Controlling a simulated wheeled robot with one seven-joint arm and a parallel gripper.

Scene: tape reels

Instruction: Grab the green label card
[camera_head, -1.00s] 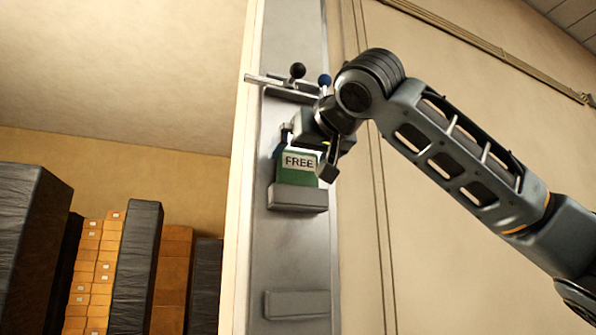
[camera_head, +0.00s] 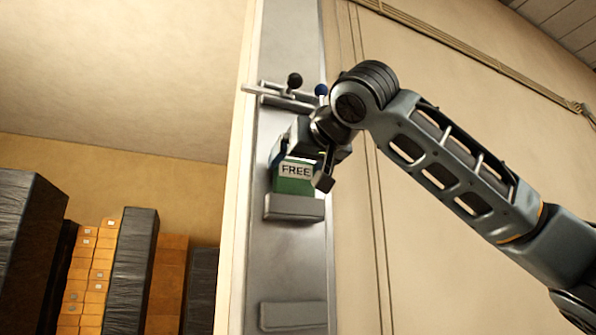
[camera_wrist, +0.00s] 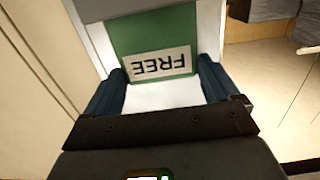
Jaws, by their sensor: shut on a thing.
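The green label card (camera_head: 291,186) has a white strip reading FREE and stands upright in a grey holder (camera_head: 294,208) on a metal panel. My gripper (camera_head: 300,168) is at the card's upper part, with one finger at each side edge, shut on it. In the wrist view the card (camera_wrist: 125,40) appears upside down between the two dark blue fingers (camera_wrist: 161,82). The card's lower end is hidden in the holder.
Above my gripper a bracket holds a black-knobbed lever (camera_head: 294,81) and a blue-knobbed lever (camera_head: 321,90), close to my wrist. A lower grey ledge (camera_head: 292,316) is on the panel. Dark and orange stacks (camera_head: 165,285) stand at the left.

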